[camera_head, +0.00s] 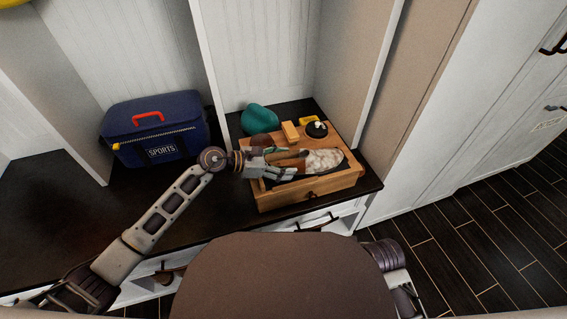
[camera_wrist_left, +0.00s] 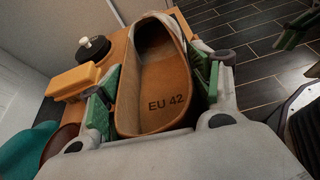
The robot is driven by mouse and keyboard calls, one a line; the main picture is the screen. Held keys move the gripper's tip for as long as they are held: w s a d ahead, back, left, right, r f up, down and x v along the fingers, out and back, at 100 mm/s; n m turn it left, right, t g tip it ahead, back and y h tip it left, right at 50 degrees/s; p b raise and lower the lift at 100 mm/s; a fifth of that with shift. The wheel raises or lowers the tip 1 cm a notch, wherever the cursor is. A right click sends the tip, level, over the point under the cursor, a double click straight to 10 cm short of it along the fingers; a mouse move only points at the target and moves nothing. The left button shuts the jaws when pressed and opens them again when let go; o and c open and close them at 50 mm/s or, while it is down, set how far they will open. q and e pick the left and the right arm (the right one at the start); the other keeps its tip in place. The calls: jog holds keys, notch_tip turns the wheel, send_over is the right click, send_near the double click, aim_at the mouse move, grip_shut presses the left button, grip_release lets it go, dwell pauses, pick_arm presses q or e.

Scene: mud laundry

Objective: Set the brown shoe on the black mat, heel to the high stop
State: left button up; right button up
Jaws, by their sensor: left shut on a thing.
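The brown shoe (camera_head: 296,163) lies lengthwise over the wooden box, its pale, fuzzy-looking toe to the right. My left gripper (camera_head: 278,168) is shut on its heel end. In the left wrist view my left gripper (camera_wrist_left: 155,95) has green pads on both sides of the shoe (camera_wrist_left: 150,90), and "EU 42" shows on the insole. The black mat (camera_head: 317,177) shows only as a dark strip beside and below the shoe. I cannot tell whether the sole touches it, and I cannot make out the high stop. Green-padded parts, seemingly my right gripper (camera_wrist_left: 299,48), are cut off at the wrist view's right edge.
The wooden box (camera_head: 305,193) stands on the dark bench. On its back part are a yellow-tan block (camera_head: 290,131) and a black round thing with a pale knob (camera_head: 317,129). A teal thing (camera_head: 260,118) lies behind; a blue sports bag (camera_head: 155,128) stands left.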

pick_arm(q)
jog(key=shift+r, duration=0.1)
jog(key=o, duration=1.4)
jog(key=shift+c, duration=0.2)
jog(key=shift+s+a, duration=0.1)
jog(key=shift+a, duration=0.05)
jog(key=shift+v, duration=5.85)
jog(key=shift+r, duration=0.1)
